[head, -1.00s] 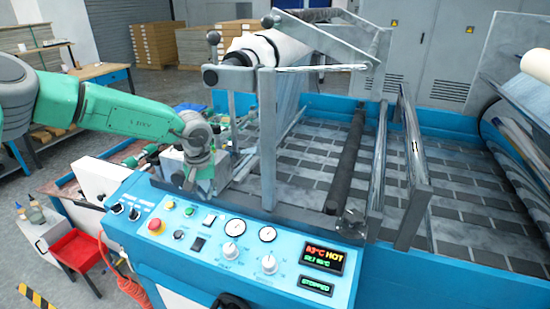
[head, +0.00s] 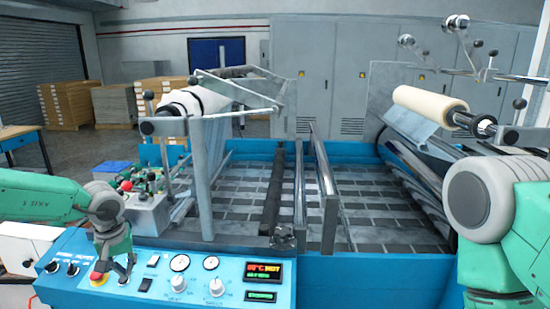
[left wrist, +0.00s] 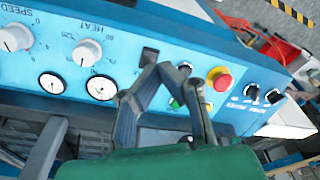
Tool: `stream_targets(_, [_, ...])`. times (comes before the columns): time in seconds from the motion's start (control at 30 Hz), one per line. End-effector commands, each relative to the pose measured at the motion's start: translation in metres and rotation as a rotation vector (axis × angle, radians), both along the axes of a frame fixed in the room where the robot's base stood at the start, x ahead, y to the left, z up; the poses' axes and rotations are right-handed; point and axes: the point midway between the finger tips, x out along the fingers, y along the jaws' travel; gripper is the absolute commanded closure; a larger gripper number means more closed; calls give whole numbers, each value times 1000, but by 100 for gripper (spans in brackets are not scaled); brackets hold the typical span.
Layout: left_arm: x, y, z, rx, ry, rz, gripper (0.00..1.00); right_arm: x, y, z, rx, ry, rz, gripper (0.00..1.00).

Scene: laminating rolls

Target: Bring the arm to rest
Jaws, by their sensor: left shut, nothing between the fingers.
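My left gripper (head: 124,277) hangs over the left part of the blue control panel (head: 210,288), beside the red stop button (head: 98,278). In the left wrist view the gripper (left wrist: 166,72) has its two grey fingers brought together at the tips, with nothing between them. They are in front of the panel's black switch and green button, close to the red stop button (left wrist: 219,79). I cannot tell whether the fingertips touch the panel. My right arm (head: 495,205) stands at the right edge of the head view; its gripper is out of view.
The laminator bed (head: 370,215) lies behind the panel, with upright metal bars and a dark roller (head: 272,190) across it. A white roll (head: 195,100) is at back left and a cream roll (head: 430,104) at right. Knobs and gauges stand up from the panel.

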Motion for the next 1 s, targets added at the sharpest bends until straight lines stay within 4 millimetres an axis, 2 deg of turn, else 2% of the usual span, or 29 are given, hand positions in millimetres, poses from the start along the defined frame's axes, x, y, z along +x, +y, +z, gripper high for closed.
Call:
stream_targets(0.07, [-1, 0, 0, 0, 0, 0, 100, 0, 0, 0, 0, 0, 0, 60])
stream_targets(0.1, [-5, -3, -11, 23, 2, -9, 100, 0, 0, -5, 0, 0, 0, 60])
stream_targets(0.37, [-23, -15, -64, 151, -14, -38, 100, 0, 0, -24, 0, -1, 0, 60])
stream_targets(0.57, [-52, -30, -117, 258, -61, -96, 100, 0, 0, -46, 0, -1, 0, 60])
stream_targets(0.67, [-71, -39, -151, 304, -95, -143, 100, 0, 0, -60, 0, 0, 0, 60])
stream_targets(0.77, [-99, -53, -194, 332, -135, -215, 100, -1, 0, -79, 0, 0, 0, 60])
stream_targets(0.87, [-144, -70, -246, 318, -169, -313, 100, -1, 0, -104, 0, 0, 0, 60])
stream_targets(0.9, [-166, -77, -266, 299, -175, -353, 100, -1, 0, -115, 0, 0, 0, 60])
stream_targets(0.97, [-203, -86, -292, 252, -168, -408, 100, -1, 0, -130, 0, 0, 0, 60])
stream_targets(1.0, [-228, -90, -307, 218, -154, -439, 100, -1, 0, -139, 0, 0, 0, 60])
